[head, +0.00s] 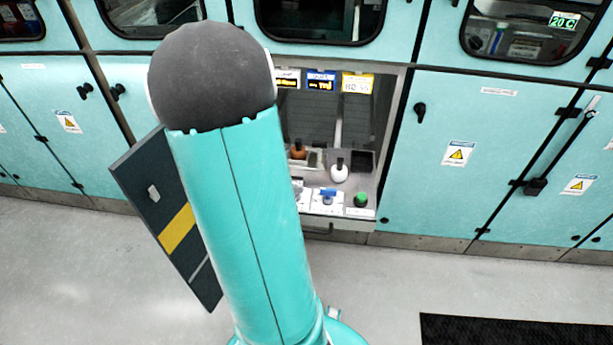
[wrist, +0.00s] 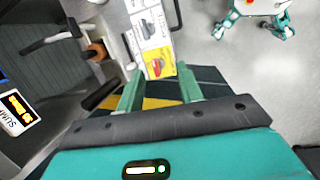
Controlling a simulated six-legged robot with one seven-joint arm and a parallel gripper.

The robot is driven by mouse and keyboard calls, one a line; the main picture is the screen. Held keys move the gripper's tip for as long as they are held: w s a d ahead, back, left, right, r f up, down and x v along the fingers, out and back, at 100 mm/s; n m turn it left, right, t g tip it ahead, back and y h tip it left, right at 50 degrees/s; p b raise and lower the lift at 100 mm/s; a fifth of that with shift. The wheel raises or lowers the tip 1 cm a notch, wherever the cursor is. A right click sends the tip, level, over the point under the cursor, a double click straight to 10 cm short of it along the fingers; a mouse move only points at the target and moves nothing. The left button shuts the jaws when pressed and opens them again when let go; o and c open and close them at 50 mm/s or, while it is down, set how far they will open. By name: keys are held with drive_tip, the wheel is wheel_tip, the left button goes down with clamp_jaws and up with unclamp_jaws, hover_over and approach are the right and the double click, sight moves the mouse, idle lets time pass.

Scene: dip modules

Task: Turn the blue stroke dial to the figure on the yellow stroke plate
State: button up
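In the head view, the blue stroke dial (head: 328,196) sits on a white panel low in an open cabinet recess. A yellow-topped plate (head: 358,83) hangs at the back of the recess; its figure is too blurred to read. My arm covers the recess's left part and hides my gripper there. In the wrist view my gripper (wrist: 160,70) is open and empty, its two teal fingers apart. Just beyond the fingertips is a red dial (wrist: 155,66) on a yellow label, with a grey dial (wrist: 149,28) on a white label past it. No blue dial is clear there.
A green button (head: 361,200) is right of the blue dial, and a white knob (head: 339,172) and an orange knob (head: 298,152) stand behind. Blue (head: 321,80) and black (head: 287,79) plates hang beside the yellow one. The wrist view shows a plate marked SUMP (wrist: 18,110).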

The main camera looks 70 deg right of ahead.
drive_tip(key=g+y, duration=0.1)
drive_tip(key=g, duration=0.1)
approach(328, 189)
drive_tip(key=v, duration=0.5)
drive_tip(key=shift+n, duration=0.4)
drive_tip(key=x, duration=1.4)
clamp_jaws()
